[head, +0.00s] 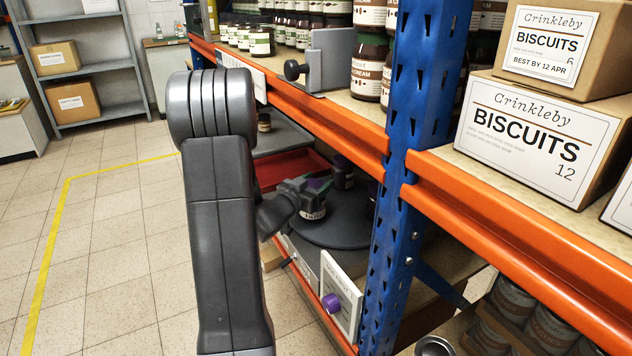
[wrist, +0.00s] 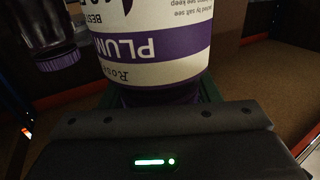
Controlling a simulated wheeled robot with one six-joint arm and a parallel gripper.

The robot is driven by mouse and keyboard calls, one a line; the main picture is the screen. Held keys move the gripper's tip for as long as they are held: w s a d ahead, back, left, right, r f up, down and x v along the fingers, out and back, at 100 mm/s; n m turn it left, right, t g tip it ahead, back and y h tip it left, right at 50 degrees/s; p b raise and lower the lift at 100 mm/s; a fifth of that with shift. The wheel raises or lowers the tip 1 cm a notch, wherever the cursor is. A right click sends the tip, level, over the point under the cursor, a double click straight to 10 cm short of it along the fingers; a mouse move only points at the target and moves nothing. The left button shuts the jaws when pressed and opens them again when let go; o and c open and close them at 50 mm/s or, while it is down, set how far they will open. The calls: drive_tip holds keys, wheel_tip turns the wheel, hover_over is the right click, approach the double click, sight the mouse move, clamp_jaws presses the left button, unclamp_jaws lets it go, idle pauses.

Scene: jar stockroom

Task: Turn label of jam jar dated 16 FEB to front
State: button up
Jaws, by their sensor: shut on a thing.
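A jam jar (head: 313,213) with a purple lid and a white label stands at the near side of a dark round turntable (head: 335,234) on the lower shelf. My gripper (head: 308,196) is shut on this jar, in the head view mostly hiding its upper part. In the wrist view the held jar (wrist: 150,45) fills the middle, its label upside down with "PLUM" on a purple band and part of "BEST" at the top edge. The date is cut off. Two other jars stand on the turntable, one at the back (head: 342,171) and one at the right (head: 372,194), partly behind the blue post.
A red tray (head: 286,172) lies behind the turntable. An orange beam (head: 335,125) and blue post (head: 415,90) frame the shelf closely. Another jar (wrist: 52,40) is close by at upper left in the wrist view.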

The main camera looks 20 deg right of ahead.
drive_tip(key=shift+f, duration=0.2)
idle(0.6)
drive_tip(key=o, duration=1.7)
drive_tip(key=shift+c, duration=0.2)
drive_tip(key=shift+f, duration=0.1)
drive_tip(key=shift+a, duration=0.1)
drive_tip(key=p+v, duration=0.2)
drive_tip(key=v, duration=1.1)
drive_tip(key=shift+s+a, duration=0.2)
drive_tip(key=shift+s, duration=0.15)
drive_tip(key=b+x, duration=0.2)
drive_tip(key=x, duration=1.1)
drive_tip(key=shift+w+d, duration=0.25)
drive_tip(key=shift+w, duration=0.05)
drive_tip(key=shift+r, duration=0.3)
